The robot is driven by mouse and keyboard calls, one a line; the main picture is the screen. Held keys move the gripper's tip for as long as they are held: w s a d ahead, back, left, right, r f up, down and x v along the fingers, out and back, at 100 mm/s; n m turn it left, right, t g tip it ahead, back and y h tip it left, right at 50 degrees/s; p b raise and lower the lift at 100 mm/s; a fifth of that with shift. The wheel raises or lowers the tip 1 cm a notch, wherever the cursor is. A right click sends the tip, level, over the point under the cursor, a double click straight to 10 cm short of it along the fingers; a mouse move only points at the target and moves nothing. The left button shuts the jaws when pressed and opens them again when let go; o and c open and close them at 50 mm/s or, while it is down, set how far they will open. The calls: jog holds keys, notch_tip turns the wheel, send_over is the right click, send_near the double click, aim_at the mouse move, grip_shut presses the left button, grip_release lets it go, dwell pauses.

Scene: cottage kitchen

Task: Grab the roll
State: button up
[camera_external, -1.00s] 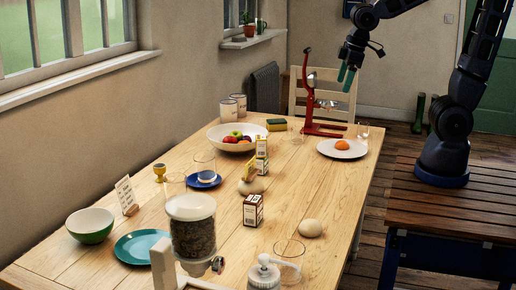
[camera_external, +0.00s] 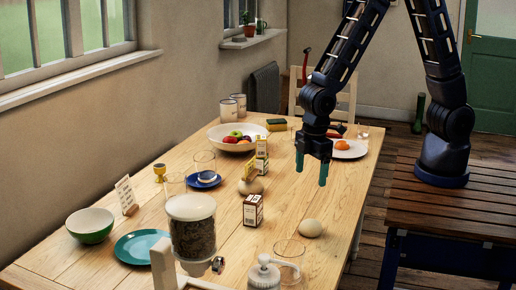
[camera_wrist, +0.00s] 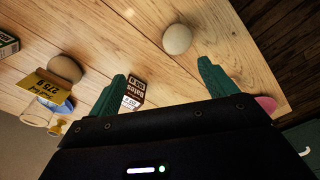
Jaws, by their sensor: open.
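A pale, round roll (camera_external: 311,228) lies on the bare table near its right edge, right of the brown-and-white carton (camera_external: 253,210). In the wrist view the roll (camera_wrist: 177,39) shows at the top, beyond the fingertips and roughly between their lines. My gripper (camera_external: 311,174) points down over the table, behind the roll and above it. Its teal fingers are apart and nothing is between them; they also show in the wrist view (camera_wrist: 163,72). Another pale, round thing (camera_external: 250,186) sits further left by a yellow card or box; I cannot tell what it is.
A clear glass (camera_external: 289,262) and a white pump bottle (camera_external: 264,276) stand in front of the roll. A fruit bowl (camera_external: 217,134) and a plate with an orange item (camera_external: 357,152) are further back. Bare wood surrounds the roll.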

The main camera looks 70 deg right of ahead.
jog(key=n, duration=0.1)
send_near(311, 221)
jog(key=shift+w+a+f, duration=0.1)
jog(key=shift+a, duration=0.05)
jog(key=shift+d+f, duration=0.15)
jog(key=shift+f, duration=2.5)
jog(key=shift+d+f, duration=0.1)
jog(key=shift+f, duration=2.6)
jog(key=c, duration=0.8)
